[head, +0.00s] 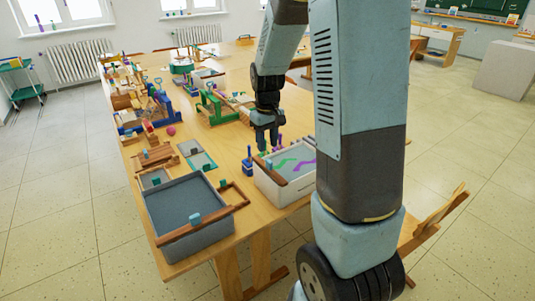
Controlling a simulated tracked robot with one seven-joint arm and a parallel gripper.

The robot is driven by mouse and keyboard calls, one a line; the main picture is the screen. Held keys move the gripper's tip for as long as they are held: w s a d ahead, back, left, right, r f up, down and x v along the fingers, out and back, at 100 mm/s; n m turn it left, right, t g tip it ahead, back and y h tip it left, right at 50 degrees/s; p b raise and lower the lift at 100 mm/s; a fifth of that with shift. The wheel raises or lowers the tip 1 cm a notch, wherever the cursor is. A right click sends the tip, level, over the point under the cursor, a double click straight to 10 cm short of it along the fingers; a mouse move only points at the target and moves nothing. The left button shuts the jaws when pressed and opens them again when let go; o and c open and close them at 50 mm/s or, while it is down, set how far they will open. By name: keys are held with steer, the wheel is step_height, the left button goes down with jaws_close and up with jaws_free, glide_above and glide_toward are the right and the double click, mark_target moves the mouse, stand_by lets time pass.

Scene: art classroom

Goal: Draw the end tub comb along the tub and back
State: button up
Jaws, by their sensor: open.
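A dark grey tub (169,207) stands at the near end of the table. A wooden comb bar (174,236) with a light blue grip (195,218) lies across its near rim. To its right is a white tub (263,187) holding grey liquid with green and purple streaks. A wooden bar (277,174) with a light blue grip lies along its left side. I cannot tell comb teeth on either bar. My gripper (267,146) points down, open, near the back left corner of the white tub, apart from both bars. My arm hides the white tub's right part.
A wooden frame (239,190) lies between the tubs. A dark blue pot (248,166) stands left of the white tub. Teal-framed trays (196,154) and wooden racks lie behind the grey tub. A blue rack (130,127), a green stand (212,108) and a pink ball (171,131) are farther back.

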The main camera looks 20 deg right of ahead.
mark_target(267, 161)
step_height(267, 161, up, 7)
steer(key=shift+f, duration=0.2)
steer(key=shift+w, duration=0.1)
stand_by(0.4)
steer(key=s+a+r+t, duration=0.1)
steer(key=s+r+t, duration=0.1)
steer(key=s+r, duration=0.2)
steer(key=s+a+r+m+t, duration=0.1)
steer(key=s+r, duration=0.4)
steer(key=s, duration=0.6)
steer(key=s+a+r+m+t, duration=0.1)
steer(key=s+r, duration=0.3)
steer(key=s, duration=0.4)
steer(key=shift+a+r+t, duration=0.25)
steer(key=shift+a+t, duration=0.55)
steer(key=shift+a, duration=0.1)
